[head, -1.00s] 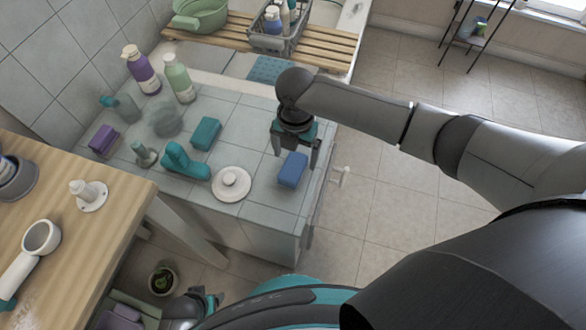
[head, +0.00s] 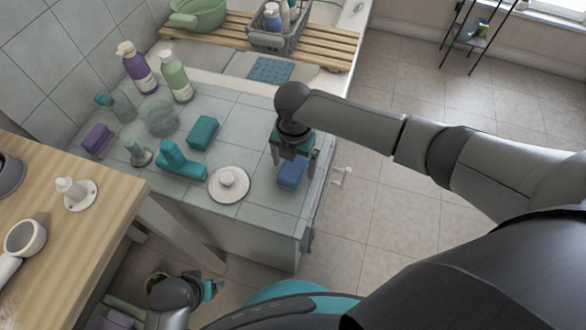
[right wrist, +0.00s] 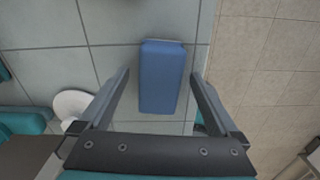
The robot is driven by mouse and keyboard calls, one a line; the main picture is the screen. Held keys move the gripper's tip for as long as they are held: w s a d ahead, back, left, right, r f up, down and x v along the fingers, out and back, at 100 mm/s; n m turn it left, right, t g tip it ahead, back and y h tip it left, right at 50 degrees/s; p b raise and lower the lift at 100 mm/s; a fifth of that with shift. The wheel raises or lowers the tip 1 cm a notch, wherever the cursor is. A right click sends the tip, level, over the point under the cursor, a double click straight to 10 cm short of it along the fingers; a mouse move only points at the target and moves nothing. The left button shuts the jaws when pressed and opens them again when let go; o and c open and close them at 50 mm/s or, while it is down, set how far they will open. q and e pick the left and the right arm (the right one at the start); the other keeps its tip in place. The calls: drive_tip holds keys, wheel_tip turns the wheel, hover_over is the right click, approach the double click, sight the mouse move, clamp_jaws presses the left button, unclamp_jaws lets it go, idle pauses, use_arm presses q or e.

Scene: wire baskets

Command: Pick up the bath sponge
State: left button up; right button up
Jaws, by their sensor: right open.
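A blue block that looks like the bath sponge (head: 291,174) lies on the tiled counter (head: 262,205) near its right edge. In the right wrist view the blue sponge (right wrist: 163,80) shows between the two fingers, with a gap on each side. My right gripper (head: 291,158) is open and empty above the sponge, pointing down and hiding part of it in the head view; I cannot tell its exact height. My left gripper (head: 208,288) is low at the bottom of the head view, its jaw opening unclear.
A teal block (head: 203,132), a teal curved object (head: 180,162), a white round piece (head: 229,184) and a purple block (head: 97,139) lie on the counter. Pump bottles (head: 137,67) stand at the back. Floor (head: 372,215) is open to the right.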

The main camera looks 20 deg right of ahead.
drive_tip(key=c, duration=1.4)
drive_tip(key=shift+r, duration=0.15)
drive_tip(key=shift+c, duration=0.2)
drive_tip(key=shift+r, duration=0.15)
drive_tip(key=shift+r+p, duration=0.5)
drive_tip(key=shift+r, duration=0.1)
wheel_tip(320, 180, up, 9)
drive_tip(key=p, duration=0.4)
wheel_tip(320, 180, up, 5)
drive_tip(key=p, duration=0.2)
hover_over(294, 164)
use_arm(q)
drive_tip(key=s+a+f+p, duration=0.1)
drive_tip(key=s+a+f, duration=0.6)
drive_tip(key=s, duration=0.4)
drive_tip(key=shift+s+y+p, duration=0.2)
drive_tip(key=shift+y+p, duration=0.1)
drive_tip(key=shift+p, duration=0.05)
use_arm(e)
wheel_tip(294, 164, up, 4)
drive_tip(key=shift+r, duration=0.15)
